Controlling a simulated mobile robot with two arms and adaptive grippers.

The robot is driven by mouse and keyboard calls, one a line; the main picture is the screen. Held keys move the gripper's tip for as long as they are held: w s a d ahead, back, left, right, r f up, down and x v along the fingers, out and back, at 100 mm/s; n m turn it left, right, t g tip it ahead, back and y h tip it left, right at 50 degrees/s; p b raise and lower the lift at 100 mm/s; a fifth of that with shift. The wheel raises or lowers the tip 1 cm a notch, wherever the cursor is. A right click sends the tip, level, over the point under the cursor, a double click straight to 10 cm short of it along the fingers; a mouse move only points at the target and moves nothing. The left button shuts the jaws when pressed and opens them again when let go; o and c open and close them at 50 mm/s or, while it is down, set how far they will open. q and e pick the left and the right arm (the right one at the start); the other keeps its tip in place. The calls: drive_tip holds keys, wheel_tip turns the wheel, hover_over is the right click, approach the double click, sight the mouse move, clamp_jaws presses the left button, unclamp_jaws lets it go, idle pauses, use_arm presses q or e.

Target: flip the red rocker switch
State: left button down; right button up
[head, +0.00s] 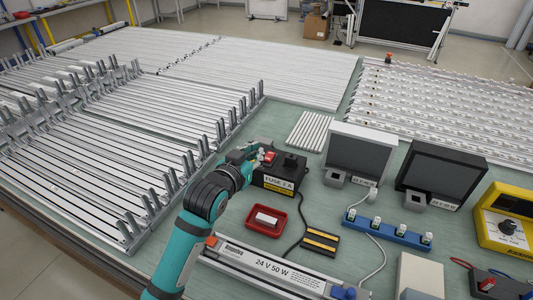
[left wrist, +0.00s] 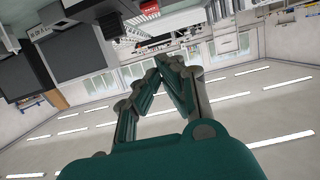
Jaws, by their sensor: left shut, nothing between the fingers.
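The red rocker switch (head: 270,156) sits on top of a black box (head: 288,168) labelled "FUSE 2 A", in the middle of the head view. My left gripper (head: 259,157) is at the left side of the switch, its fingertips very close to it. Whether they touch it I cannot tell. The fingers are shut and empty, and they meet at a point in the left wrist view (left wrist: 168,62). The gripper partly covers the left end of the box. Which way the rocker is tipped is too small to tell. My right gripper is not in view.
A red tray (head: 279,226) with a white block is in front of the box. A 24 V 50 W bar (head: 268,268) lies nearer. Two dark screens (head: 358,155) stand to the right, with a blue strip (head: 390,232) before them. Long metal profiles (head: 90,165) fill the left.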

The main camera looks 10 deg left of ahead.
use_arm(q)
hover_over(269, 157)
drive_tip(key=s, duration=0.2)
drive_tip(key=shift+s+a+f+p, duration=0.15)
drive_tip(key=shift+f+p, duration=0.3)
drive_tip(key=shift+f, duration=0.4)
wheel_tip(269, 157, down, 3)
drive_tip(key=shift+r, duration=0.15)
drive_tip(key=shift+s+f, duration=0.1)
drive_tip(key=shift+f, duration=0.6)
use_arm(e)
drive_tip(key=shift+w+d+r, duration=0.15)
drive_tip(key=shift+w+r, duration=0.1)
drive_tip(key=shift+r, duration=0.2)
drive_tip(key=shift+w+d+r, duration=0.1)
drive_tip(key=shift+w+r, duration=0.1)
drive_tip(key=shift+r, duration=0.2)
